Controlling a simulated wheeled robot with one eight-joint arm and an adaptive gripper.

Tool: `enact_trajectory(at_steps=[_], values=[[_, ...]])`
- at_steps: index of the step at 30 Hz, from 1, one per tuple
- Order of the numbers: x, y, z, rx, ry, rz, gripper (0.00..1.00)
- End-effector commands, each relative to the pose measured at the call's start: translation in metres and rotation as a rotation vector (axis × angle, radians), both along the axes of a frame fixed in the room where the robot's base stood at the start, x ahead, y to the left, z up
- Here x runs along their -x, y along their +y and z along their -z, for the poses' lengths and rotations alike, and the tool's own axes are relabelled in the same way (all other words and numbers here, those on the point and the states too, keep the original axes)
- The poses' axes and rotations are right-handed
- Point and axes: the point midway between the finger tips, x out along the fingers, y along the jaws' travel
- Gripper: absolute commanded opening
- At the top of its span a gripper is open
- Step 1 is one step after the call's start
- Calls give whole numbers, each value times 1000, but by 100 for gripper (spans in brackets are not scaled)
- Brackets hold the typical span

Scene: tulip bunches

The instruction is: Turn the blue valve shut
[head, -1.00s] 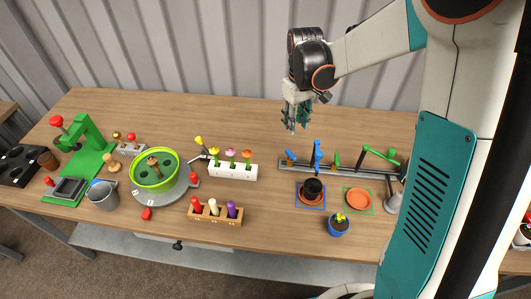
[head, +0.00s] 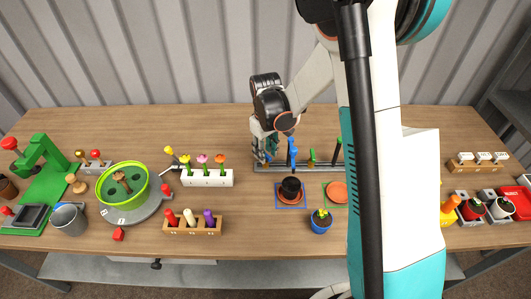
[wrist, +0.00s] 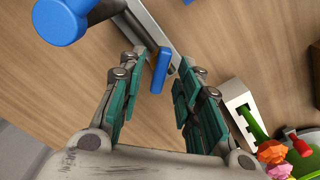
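The blue valve handle (wrist: 160,72) is a short blue bar at the end of the grey rail (wrist: 152,22). In the wrist view it lies between my two open fingers, with a gap on each side. My gripper (wrist: 162,68) is open and also shows in the head view (head: 264,155), low over the left end of the rail, where it mostly hides the handle. The tall blue spout (head: 291,152) stands just right of my gripper in the head view; its round blue top (wrist: 62,20) shows at the upper left in the wrist view.
A white flower block (head: 205,178) stands close left of my gripper. A green lever (head: 312,158) is further right on the rail. The table behind is clear.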

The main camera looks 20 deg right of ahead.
Motion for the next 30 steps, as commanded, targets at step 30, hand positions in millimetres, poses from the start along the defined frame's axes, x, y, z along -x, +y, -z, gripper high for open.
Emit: enact_trajectory(at_steps=[30], values=[[0, 0, 3, 0, 0, 88, 0]])
